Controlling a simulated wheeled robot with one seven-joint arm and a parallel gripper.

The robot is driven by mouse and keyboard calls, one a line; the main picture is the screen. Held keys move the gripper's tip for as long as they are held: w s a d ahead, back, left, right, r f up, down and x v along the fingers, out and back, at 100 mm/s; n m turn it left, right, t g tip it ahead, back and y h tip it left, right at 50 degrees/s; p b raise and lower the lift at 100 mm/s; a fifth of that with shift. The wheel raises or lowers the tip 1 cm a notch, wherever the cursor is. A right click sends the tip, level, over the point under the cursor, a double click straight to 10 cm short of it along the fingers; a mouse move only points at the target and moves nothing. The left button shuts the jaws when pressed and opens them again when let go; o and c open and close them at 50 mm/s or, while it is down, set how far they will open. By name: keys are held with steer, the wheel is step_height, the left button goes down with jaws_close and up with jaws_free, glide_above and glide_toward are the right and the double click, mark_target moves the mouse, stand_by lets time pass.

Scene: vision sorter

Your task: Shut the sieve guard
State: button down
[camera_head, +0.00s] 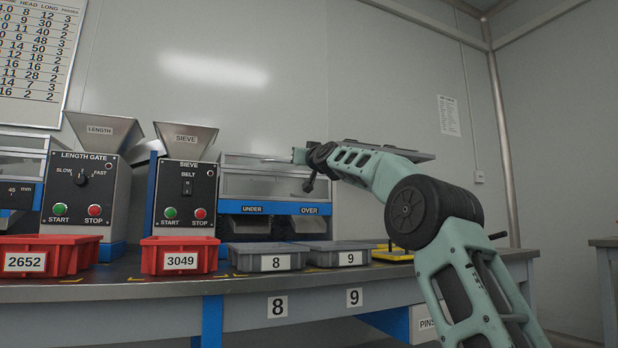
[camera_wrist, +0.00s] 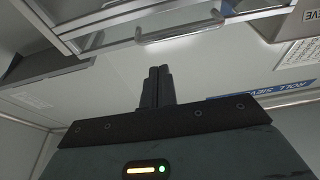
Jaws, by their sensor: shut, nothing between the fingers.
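The sieve (camera_head: 187,190) has a grey control box with a hopper on top and, to its right, a clear-fronted deck above bins marked UNDER and OVER. The guard (camera_head: 262,182) is a clear panel in a metal frame; I cannot tell for certain how far it stands open. Its bar handle (camera_wrist: 180,30) crosses the top of the wrist view. My gripper (camera_wrist: 158,72) is shut and empty, with its dark fingers pointing toward the handle and a visible gap between. In the head view my gripper (camera_head: 299,155) is at the guard's upper right.
Red bins marked 2652 (camera_head: 45,258) and 3049 (camera_head: 180,256) and grey trays marked 8 (camera_head: 268,258) and 9 (camera_head: 338,255) line the bench front. The length gate machine (camera_head: 88,195) stands left of the sieve. A yellow item (camera_head: 392,254) lies on the bench beyond tray 9.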

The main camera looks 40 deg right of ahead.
steer(key=s+a+f+b, duration=0.1)
steer(key=s+f+b, duration=0.3)
steer(key=f+b, duration=0.1)
steer(key=shift+s+f, duration=0.15)
steer(key=shift+f, duration=0.2)
